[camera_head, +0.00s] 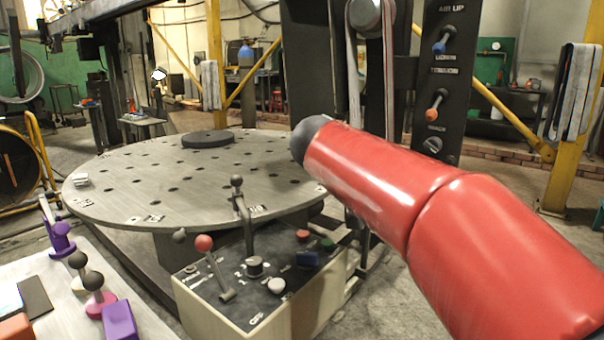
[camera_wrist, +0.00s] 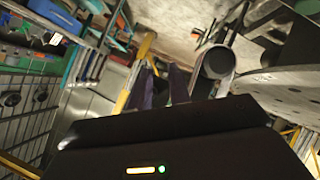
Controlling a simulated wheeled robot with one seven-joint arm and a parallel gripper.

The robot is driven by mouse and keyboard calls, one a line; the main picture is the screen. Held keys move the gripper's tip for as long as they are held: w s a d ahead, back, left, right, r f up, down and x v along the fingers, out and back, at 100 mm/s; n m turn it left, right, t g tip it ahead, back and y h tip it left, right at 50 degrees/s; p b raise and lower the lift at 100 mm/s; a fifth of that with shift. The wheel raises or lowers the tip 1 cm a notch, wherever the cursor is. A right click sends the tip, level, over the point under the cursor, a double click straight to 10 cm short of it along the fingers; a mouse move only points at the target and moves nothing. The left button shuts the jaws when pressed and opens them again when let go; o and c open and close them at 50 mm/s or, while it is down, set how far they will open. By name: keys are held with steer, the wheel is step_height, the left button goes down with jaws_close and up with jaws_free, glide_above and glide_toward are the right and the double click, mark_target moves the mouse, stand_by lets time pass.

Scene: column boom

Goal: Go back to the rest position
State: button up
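My red arm (camera_head: 420,215) crosses the right half of the head view. Its dark rounded end is in front of the far right rim of the round table. My gripper does not show in the head view. In the wrist view the black gripper body fills the bottom. Beyond it two dark fingers of my gripper (camera_wrist: 161,86) stand apart, with background showing between them. I see nothing held. The wrist view is tilted.
A round perforated table (camera_head: 110,190) bears a dark disc (camera_head: 208,139). A control box (camera_head: 265,285) with levers stands in front. A bench (camera_head: 45,275) with purple parts is at lower left. A dark column with a switch panel (camera_head: 438,90) rises behind my arm.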

steer(key=s+f+n+g+y, duration=0.1)
steer(key=s+f+y, duration=0.8)
steer(key=s+f, duration=1.1)
steer(key=s+a+n, duration=0.1)
steer(key=s, duration=0.4)
steer(key=shift+f, duration=0.4)
